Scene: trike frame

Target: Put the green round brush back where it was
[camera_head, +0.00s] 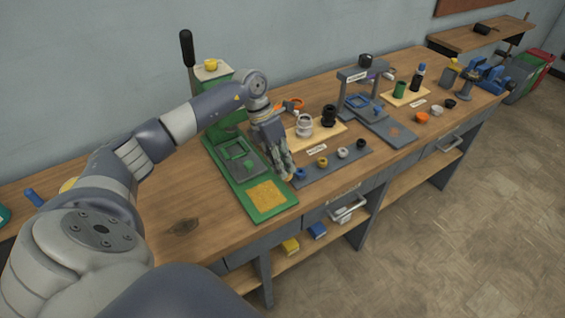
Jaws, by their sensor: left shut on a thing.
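My left gripper (286,171) reaches down over the near end of a grey strip (333,168) on the workbench. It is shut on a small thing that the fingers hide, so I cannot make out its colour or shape. A blue round piece (300,174) is right beside the fingertips; I cannot tell whether they touch. No green round brush can be clearly identified. A green cylinder (400,90) stands on a light board farther back. My right gripper is not in view.
A green press base (267,199) lies just left of the gripper. Yellow (322,162), white (342,153) and black (361,144) round pieces sit along the strip. A grey arch frame (362,74) stands behind. The bench front-left is clear.

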